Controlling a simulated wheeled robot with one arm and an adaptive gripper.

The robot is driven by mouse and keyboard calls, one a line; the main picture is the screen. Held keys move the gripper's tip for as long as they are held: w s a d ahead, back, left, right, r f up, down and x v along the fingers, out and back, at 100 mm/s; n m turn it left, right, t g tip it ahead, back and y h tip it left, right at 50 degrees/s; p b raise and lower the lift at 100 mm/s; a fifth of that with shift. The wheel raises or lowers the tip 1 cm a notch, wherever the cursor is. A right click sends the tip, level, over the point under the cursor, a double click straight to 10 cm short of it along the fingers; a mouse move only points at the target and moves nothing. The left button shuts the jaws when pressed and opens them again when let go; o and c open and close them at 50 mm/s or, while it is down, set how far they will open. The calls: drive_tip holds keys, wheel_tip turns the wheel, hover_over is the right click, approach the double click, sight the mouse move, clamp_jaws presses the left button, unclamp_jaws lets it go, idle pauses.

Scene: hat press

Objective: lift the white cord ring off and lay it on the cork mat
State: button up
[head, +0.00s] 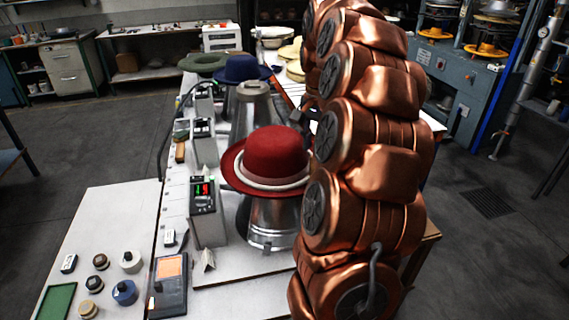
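The white cord ring (262,184) lies around the base of the crown of the red hat (275,152), resting on the brim. The hat sits on a metal stand (272,222) on the white table. My copper-coloured arm rises at the right of the head view, beside the hat. A small dark part, probably my gripper (299,115), shows at the arm's left edge, above and behind the hat and apart from the ring. Most of it is hidden by the arm, so its fingers cannot be made out. I cannot make out a cork mat.
A blue hat (241,68) on a metal cone and a green hat (203,62) stand behind. Control boxes (206,210) line the table's left side. A green tray (57,302), several small round pots and a handheld device (168,283) lie at front left.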

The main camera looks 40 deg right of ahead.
sight(312, 169)
drive_tip(key=shift+f+p, duration=0.95)
drive_tip(key=shift+f, duration=0.35)
drive_tip(key=shift+d+f+p, duration=0.1)
drive_tip(key=shift+f+p, duration=0.2)
drive_tip(key=shift+f, duration=0.95)
clamp_jaws()
